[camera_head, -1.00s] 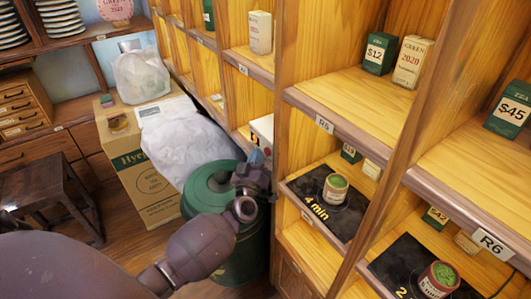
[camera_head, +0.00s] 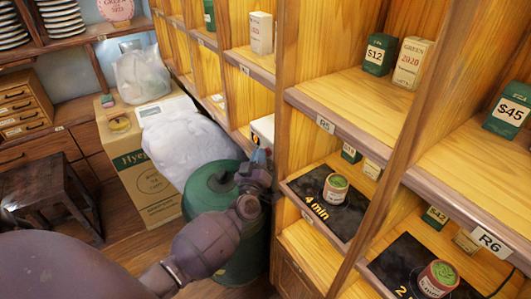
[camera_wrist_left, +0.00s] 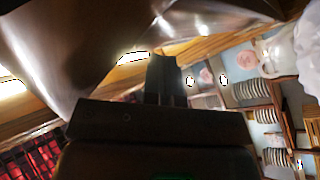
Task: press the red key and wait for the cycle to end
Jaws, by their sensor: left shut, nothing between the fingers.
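I cannot make out a red key in either view. A white boxy thing (camera_head: 262,130) sits low in the shelf bay, partly hidden by the shelf post; it may be the machine, but I cannot tell. My left gripper (camera_head: 259,158) is shut and empty, just below and in front of this white thing, above the green bin. I cannot tell whether it touches anything. In the left wrist view my shut fingers (camera_wrist_left: 166,80) point toward a large glossy brown surface (camera_wrist_left: 80,45). My right gripper is not in view.
A green round bin (camera_head: 205,190) stands under my left arm. A wooden shelf post (camera_head: 290,110) rises right beside the gripper. Tins (camera_head: 336,187) stand on dark mats marked in minutes at right. A carton (camera_head: 145,185) and a white bag (camera_head: 190,145) lie left.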

